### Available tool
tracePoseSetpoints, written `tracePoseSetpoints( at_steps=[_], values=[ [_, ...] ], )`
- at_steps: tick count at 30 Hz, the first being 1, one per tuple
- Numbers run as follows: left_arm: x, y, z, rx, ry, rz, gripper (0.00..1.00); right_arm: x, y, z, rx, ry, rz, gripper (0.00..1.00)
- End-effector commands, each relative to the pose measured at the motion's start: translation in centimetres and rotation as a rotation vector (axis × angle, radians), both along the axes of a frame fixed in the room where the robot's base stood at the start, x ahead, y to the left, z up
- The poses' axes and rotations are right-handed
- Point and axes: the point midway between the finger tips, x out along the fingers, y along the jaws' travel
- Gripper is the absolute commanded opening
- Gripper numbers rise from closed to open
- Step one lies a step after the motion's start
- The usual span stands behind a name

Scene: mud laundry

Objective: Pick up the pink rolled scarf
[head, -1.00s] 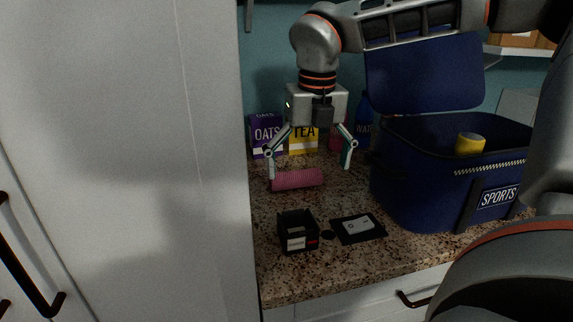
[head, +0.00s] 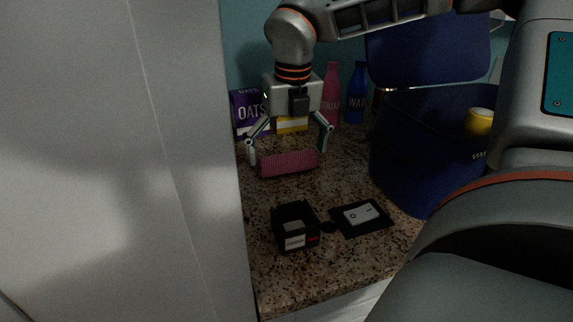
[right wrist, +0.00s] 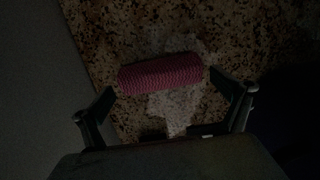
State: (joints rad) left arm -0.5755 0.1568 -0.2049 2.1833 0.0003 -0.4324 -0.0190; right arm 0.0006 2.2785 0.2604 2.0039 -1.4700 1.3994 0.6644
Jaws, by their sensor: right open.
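The pink rolled scarf (head: 288,164) lies on the speckled counter, roughly crosswise in the head view. It also shows in the right wrist view (right wrist: 160,73), lying lengthwise between the two spread fingers. My right gripper (head: 288,157) is open and points down over the scarf. Its left fingertip is near the scarf's left end, and its right fingertip is by the right end. In the right wrist view the gripper (right wrist: 162,92) has a finger near each end of the scarf; I cannot tell whether they touch it. My left gripper is not in view.
A black open box (head: 296,228) and a black tray with a white card (head: 362,214) lie in front.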

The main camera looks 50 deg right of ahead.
Motion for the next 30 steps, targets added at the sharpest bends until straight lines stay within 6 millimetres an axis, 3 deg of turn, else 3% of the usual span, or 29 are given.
tracePoseSetpoints(
  at_steps=[4,11,12,16,30],
  values=[
    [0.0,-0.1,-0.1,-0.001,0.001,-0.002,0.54,0.2,-0.1,-2.2,0.001,0.004,0.0,1.0],
    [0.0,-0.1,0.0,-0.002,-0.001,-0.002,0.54,0.3,-0.2,-2.4,0.0,-0.001,0.0,1.0],
    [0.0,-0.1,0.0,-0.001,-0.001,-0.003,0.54,0.3,-0.2,-2.4,0.0,-0.001,0.0,0.97],
    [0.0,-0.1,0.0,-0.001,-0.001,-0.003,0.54,0.3,-0.2,-2.4,0.0,0.0,0.0,0.67],
    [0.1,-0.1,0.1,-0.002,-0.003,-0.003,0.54,0.3,-0.2,-1.8,-0.001,-0.002,-0.001,0.67]
  ],
)
